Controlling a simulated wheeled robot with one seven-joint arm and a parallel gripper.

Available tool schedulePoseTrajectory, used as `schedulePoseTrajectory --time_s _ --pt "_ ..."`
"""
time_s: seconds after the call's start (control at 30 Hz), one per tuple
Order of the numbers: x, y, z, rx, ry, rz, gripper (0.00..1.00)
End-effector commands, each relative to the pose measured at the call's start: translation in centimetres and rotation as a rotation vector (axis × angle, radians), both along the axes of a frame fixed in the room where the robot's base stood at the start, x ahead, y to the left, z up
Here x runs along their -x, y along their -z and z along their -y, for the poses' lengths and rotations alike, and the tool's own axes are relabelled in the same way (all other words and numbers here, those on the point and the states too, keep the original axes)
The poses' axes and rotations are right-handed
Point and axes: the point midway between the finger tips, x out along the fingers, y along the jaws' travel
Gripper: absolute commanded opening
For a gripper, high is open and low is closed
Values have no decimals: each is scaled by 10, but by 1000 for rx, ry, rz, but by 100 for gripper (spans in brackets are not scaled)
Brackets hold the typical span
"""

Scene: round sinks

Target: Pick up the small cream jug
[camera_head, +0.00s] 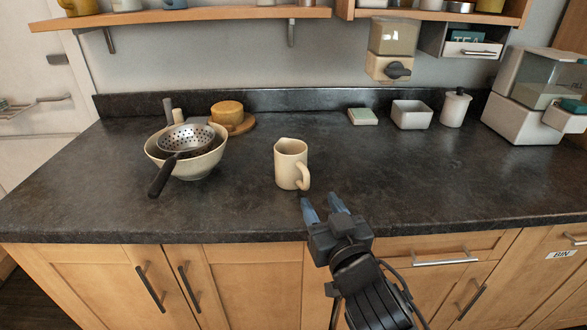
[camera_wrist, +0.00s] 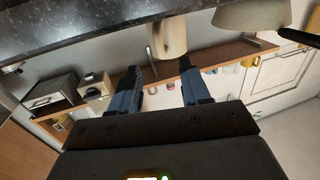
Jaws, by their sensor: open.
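The small cream jug (camera_head: 288,163) stands upright on the dark counter, left of centre, with its handle facing front right. My gripper (camera_head: 320,200) is in front of the jug and slightly to its right, over the counter's front edge. Its two blue fingers are apart with nothing between them. In the wrist view, which is upside down, the jug (camera_wrist: 167,38) shows just beyond the open fingertips (camera_wrist: 160,68), roughly in line with the gap. I see no contact.
A cream bowl (camera_head: 190,171) holding a metal strainer (camera_head: 188,137) stands left of the jug, the strainer's dark handle pointing forward. A square white dish (camera_head: 411,115) and canister (camera_head: 455,108) stand at the back right. The counter right of the jug is clear.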

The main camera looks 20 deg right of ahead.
Motion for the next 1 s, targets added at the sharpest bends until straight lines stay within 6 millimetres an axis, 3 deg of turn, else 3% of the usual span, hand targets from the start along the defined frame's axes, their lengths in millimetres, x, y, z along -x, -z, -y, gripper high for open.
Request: schedulePoseTrajectory --time_s 0.6,0.93,1.0 --pt "-70 -4 5 -2 2 1 47" --pt "-78 -1 6 -1 1 2 47" --pt "-77 -1 6 -1 1 2 42"
